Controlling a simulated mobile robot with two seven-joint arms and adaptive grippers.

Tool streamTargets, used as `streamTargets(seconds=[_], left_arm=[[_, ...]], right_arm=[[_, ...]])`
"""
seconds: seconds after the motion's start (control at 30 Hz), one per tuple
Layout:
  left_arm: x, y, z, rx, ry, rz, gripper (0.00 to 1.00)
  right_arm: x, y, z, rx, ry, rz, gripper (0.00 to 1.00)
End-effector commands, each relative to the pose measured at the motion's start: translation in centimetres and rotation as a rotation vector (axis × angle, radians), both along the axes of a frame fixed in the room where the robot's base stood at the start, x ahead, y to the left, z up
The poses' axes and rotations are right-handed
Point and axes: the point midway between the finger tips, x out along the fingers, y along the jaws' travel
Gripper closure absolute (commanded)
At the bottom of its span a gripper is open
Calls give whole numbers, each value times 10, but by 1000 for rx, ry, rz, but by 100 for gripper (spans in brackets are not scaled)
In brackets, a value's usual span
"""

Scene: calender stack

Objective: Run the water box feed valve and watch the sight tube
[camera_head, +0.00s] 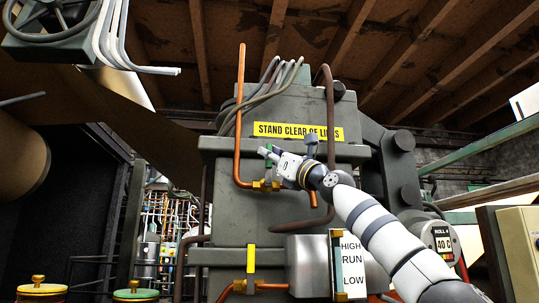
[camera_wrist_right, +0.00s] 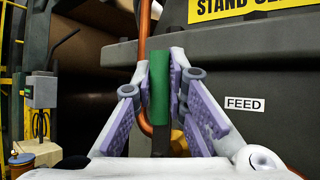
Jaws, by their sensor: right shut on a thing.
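The feed valve has a green lever handle (camera_wrist_right: 159,88), upright beside a FEED label (camera_wrist_right: 245,104) in the right wrist view. In the head view its brass body (camera_head: 265,185) sits at the foot of a copper pipe. My right gripper (camera_head: 268,152) is shut on the green handle; it also shows in the right wrist view (camera_wrist_right: 160,95), with purple pads on both sides of the handle. The sight tube (camera_head: 337,262) stands beside a HIGH/RUN/LOW plate (camera_head: 351,262), below my right arm. Its water level is too small to read. My left gripper is not in view.
A yellow sign (camera_head: 298,131) reads STAND CLEAR OF LIPS. A second valve with an upright yellow handle (camera_head: 251,257) is lower down, beside a grey metal box (camera_head: 306,262). A dial marked ROLL 4 (camera_head: 444,243) is at right. A handwheel (camera_head: 47,20) hangs top left.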

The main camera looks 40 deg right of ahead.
Motion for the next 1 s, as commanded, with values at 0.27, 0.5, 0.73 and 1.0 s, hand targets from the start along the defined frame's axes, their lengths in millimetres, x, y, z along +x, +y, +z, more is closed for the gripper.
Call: streamTargets(seconds=[0.27,0.5,0.73,1.0], left_arm=[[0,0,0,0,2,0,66],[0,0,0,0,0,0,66],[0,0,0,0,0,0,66],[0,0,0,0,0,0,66]], right_arm=[[2,0,-2,3,5,3,66],[-2,-1,0,1,0,-3,66],[-27,-4,-18,-4,1,-3,66],[-69,-6,-48,2,3,2,66]])
